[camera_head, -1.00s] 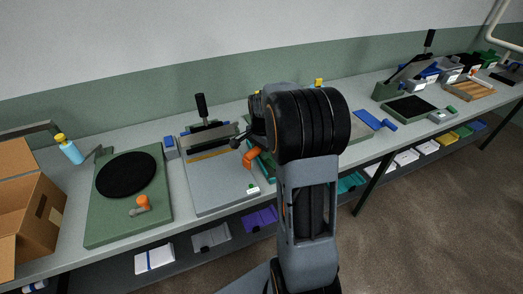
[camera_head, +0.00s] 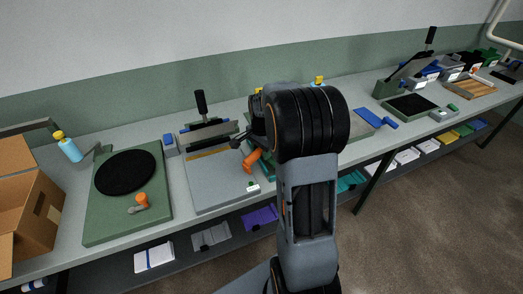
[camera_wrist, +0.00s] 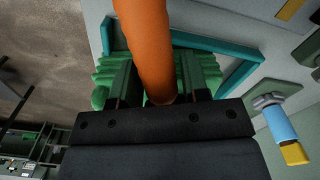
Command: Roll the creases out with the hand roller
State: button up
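The hand roller's orange handle (camera_head: 254,160) sticks out at the left of my wrist in the head view, with a dark part (camera_head: 236,143) beside it. My gripper (camera_wrist: 158,98) is shut around the orange handle in the wrist view. The roller's working end is hidden there. Behind the fingers, a green ridged piece, seemingly creased cloth (camera_wrist: 207,68), lies inside a teal frame (camera_wrist: 240,72). I cannot tell whether the roller touches it. My arm hides most of this spot in the head view.
To the left are a grey press plate (camera_head: 215,185), a green base with a black disc (camera_head: 124,173), and an open cardboard box (camera_head: 38,225). A blue bottle with a yellow cap (camera_wrist: 281,124) stands near the frame. Blue items (camera_head: 367,117) lie to the right.

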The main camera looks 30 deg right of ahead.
jog(key=shift+r+p, duration=0.3)
jog(key=shift+r, duration=0.05)
dwell(0.4)
jog(key=shift+c, duration=0.4)
jog(key=c, duration=0.5)
jog(key=shift+c, duration=0.2)
jog(key=shift+s, duration=0.15)
jog(key=shift+s+d+f, duration=0.1)
jog(key=shift+s+d, duration=0.05)
jog(key=shift+s, duration=0.4)
jog(key=shift+s+d, duration=0.1)
jog(key=shift+s, duration=0.45)
jog(key=o, duration=0.7)
jog(key=shift+c, duration=0.2)
jog(key=shift+f+b, duration=0.7)
jog(key=shift+b, duration=0.05)
